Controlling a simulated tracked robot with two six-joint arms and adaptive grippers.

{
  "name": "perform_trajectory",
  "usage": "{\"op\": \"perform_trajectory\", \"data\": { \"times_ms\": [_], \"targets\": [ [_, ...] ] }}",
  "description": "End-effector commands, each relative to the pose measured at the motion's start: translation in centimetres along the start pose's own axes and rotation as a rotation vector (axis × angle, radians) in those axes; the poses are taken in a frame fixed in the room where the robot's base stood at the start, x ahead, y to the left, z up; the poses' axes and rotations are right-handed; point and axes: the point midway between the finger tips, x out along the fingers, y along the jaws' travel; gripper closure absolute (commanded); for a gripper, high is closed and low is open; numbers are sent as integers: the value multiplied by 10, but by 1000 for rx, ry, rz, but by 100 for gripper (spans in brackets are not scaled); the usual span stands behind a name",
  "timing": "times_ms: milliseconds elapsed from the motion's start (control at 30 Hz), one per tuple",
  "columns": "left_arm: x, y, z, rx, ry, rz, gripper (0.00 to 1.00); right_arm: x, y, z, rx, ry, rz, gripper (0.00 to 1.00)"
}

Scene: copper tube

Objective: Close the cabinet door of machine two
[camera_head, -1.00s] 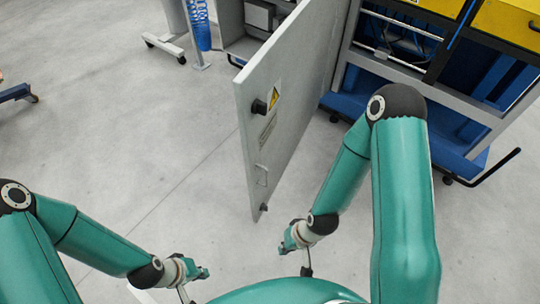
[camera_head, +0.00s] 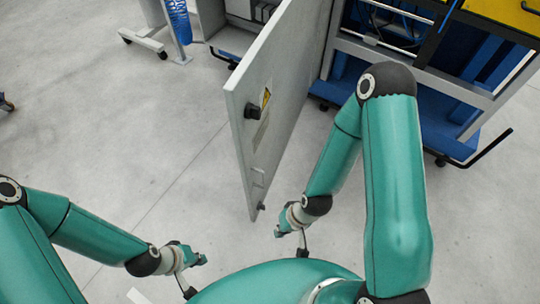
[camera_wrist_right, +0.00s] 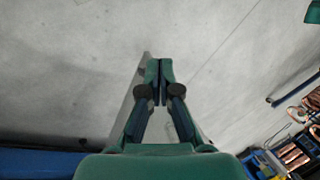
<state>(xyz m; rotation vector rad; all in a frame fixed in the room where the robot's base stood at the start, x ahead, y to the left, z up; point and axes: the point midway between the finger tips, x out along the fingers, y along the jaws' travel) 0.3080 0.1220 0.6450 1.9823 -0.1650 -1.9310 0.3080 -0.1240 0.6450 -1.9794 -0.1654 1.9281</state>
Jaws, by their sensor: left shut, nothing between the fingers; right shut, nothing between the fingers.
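The cabinet door (camera_head: 284,92) is a grey panel standing wide open in the head view, swung out from the machine frame (camera_head: 462,88). My left gripper (camera_head: 202,260) is to the left, apart from the door, shut and empty.
A blue base (camera_head: 432,112) with a black push bar (camera_head: 490,148) lies under the machine at right. A white wheeled stand (camera_head: 150,44) is at the back left. The grey floor left of the door is clear. Copper-coloured parts (camera_wrist_right: 292,155) show in the right wrist view.

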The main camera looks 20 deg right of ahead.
Motion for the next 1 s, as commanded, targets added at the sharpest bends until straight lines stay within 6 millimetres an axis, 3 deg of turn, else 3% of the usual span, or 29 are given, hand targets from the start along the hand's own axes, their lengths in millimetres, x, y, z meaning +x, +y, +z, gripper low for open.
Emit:
{"op": "perform_trajectory", "data": {
  "times_ms": [167, 267, 433, 600, 667, 800, 900, 1000],
  "targets": [
    [8, -3, -1, -1, 2, 0, 100, 5, 8, 0, 43, -13, 9, 100],
    [26, -10, -1, -1, 2, 0, 100, 20, 13, 3, 152, -52, 28, 100],
    [79, -29, -1, -2, 2, 0, 100, 41, 53, 14, 527, -191, 38, 100],
    [146, -53, -2, -1, 1, 0, 100, 48, 53, 0, 1094, -377, -192, 100],
    [168, -61, -2, -1, 1, 0, 100, 42, 49, -17, 1267, -436, -326, 100],
    [212, -77, -2, -1, 1, 0, 100, 6, 48, -71, 1545, -532, -707, 100],
    [235, -85, -2, -1, 2, 0, 100, -28, 58, -105, 1630, -568, -969, 100],
    [249, -90, -3, -1, 2, 0, 100, -61, 69, -126, 1648, -581, -1170, 100]
  ]
}}
